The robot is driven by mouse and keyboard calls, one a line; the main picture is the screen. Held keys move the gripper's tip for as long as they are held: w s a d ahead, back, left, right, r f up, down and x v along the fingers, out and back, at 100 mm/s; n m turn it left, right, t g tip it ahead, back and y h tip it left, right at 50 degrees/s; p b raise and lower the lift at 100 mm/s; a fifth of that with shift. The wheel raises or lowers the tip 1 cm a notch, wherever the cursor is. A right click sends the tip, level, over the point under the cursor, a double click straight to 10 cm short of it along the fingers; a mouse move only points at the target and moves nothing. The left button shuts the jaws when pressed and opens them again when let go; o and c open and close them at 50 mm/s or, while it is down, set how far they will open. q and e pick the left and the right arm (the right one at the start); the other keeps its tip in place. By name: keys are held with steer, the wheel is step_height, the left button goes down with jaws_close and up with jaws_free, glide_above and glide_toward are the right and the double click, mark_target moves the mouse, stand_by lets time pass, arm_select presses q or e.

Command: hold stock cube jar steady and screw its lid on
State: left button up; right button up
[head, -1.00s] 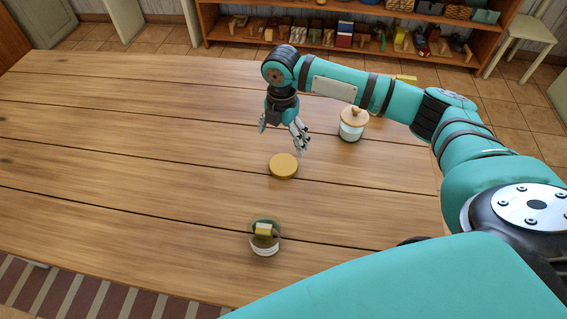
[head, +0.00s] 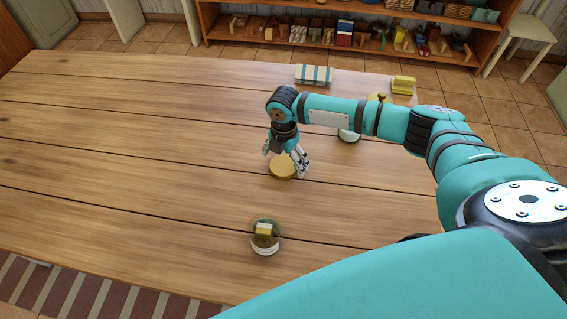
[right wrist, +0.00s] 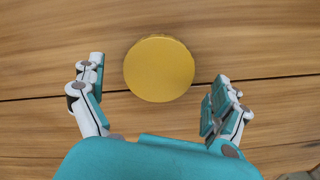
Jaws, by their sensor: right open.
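The stock cube jar (head: 265,240) stands open on the table near its front edge, with yellow cubes showing inside. Its round golden lid (head: 282,170) lies flat on the table behind the jar, partly covered by my right gripper in the head view. My right gripper (head: 287,168) is open, pointing down over the lid. In the right wrist view the lid (right wrist: 159,68) lies just ahead of and between the spread fingers (right wrist: 155,100), apart from both. My left gripper is not in view.
A white jar (head: 349,136), partly hidden by my right arm, stands behind on the right. A striped cloth-like item (head: 314,74) and a yellow block (head: 403,85) lie at the table's far edge. The table's left side is clear.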

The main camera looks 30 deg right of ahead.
steer(key=shift+f, duration=0.65)
steer(key=shift+c, duration=0.4)
steer(key=c, duration=0.7)
steer(key=shift+o, duration=0.2)
steer(key=shift+r, duration=0.1)
steer(key=shift+w+r, duration=0.1)
steer(key=shift+r, duration=0.5)
step_height(320, 180, up, 2)
steer(key=shift+r+b, duration=0.2)
steer(key=shift+b, duration=0.25)
steer(key=s, duration=0.5)
steer(key=s+r+b, duration=0.1)
steer(key=s, duration=1)
steer(key=shift+s+r, duration=0.1)
steer(key=shift+r, duration=0.05)
